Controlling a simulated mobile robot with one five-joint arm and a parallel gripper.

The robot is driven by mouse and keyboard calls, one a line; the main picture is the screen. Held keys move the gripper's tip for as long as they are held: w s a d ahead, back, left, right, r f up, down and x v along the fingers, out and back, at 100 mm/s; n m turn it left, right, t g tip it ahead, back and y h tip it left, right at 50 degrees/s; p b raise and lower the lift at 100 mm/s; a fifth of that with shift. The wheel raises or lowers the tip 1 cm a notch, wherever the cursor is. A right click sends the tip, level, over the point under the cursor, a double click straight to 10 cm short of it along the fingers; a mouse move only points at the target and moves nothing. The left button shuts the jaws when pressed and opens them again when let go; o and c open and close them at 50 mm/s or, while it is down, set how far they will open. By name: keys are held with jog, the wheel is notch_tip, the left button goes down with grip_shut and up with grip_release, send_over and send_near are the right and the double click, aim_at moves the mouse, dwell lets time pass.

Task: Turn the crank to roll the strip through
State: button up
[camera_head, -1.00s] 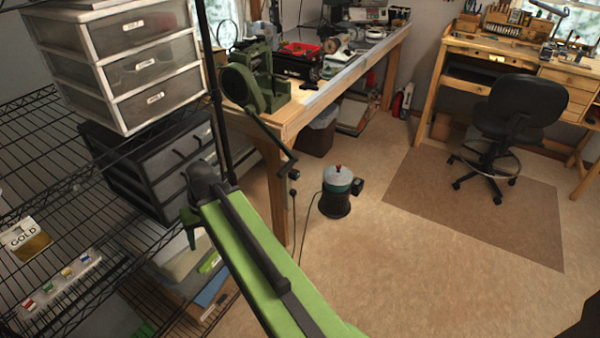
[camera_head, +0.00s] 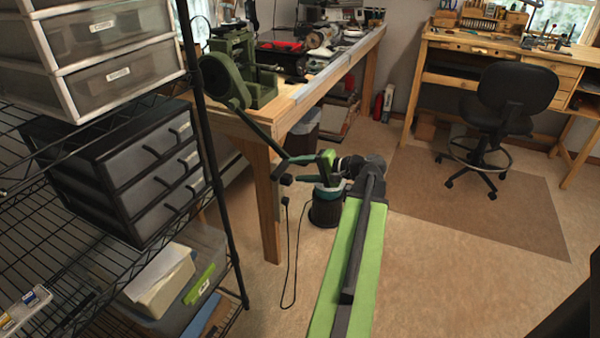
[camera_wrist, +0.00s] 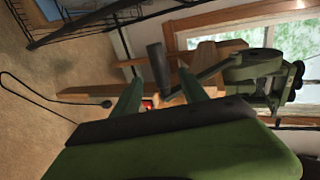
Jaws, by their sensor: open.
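The green rolling mill (camera_head: 232,68) stands on the wooden bench's near end. Its crank arm (camera_head: 262,136) slants down to the right, past the bench edge. The crank's dark handle (camera_head: 286,180) is at its lower end. My gripper (camera_head: 297,169) is open beside the handle. In the wrist view the dark handle (camera_wrist: 158,66) shows between the two green fingers of my gripper (camera_wrist: 161,74), with gaps on both sides. I cannot tell how deep it sits between them. The crank arm (camera_wrist: 208,74) runs right to the mill (camera_wrist: 255,66). I cannot make out a strip.
A wire shelf with dark drawers (camera_head: 150,170) stands close on the left. A round pot-like machine (camera_head: 325,207) is on the floor, partly behind my gripper. Its cord (camera_head: 296,265) hangs near the bench leg (camera_head: 267,205). Floor to the right is free up to the chair (camera_head: 505,105).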

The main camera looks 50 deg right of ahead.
aim_at(283, 170)
jog(key=b+x, duration=0.2)
jog(key=x, duration=0.6)
grip_shut()
jog(key=shift+r, duration=0.1)
